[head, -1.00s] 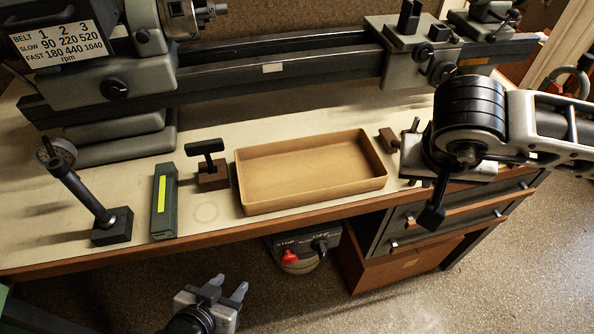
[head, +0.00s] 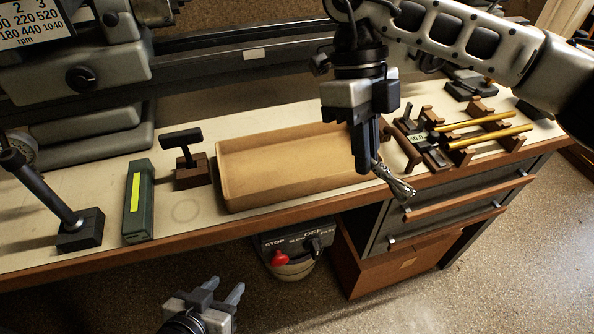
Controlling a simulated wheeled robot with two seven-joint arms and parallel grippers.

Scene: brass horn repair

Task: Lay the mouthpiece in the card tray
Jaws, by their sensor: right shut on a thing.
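The silver mouthpiece (head: 396,184) is held tilted in my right gripper (head: 367,165), its free end pointing down and to the right. The gripper is shut on it and hangs at the right end of the card tray (head: 275,170). The mouthpiece shows just right of the tray, over the bench's front edge in the picture; its height above the bench is hard to tell. The tray is shallow, tan and empty where I can see, with its right back corner hidden behind the gripper. My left gripper (head: 224,292) is open and empty, low in front of the bench.
Left of the tray stand a small dark T-handled tool on a wooden block (head: 191,170), a green box with a yellow stripe (head: 138,203) and a stand with a round black post (head: 45,195). Right are wooden racks with brass rods (head: 485,130). A lathe (head: 90,75) lines the back.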

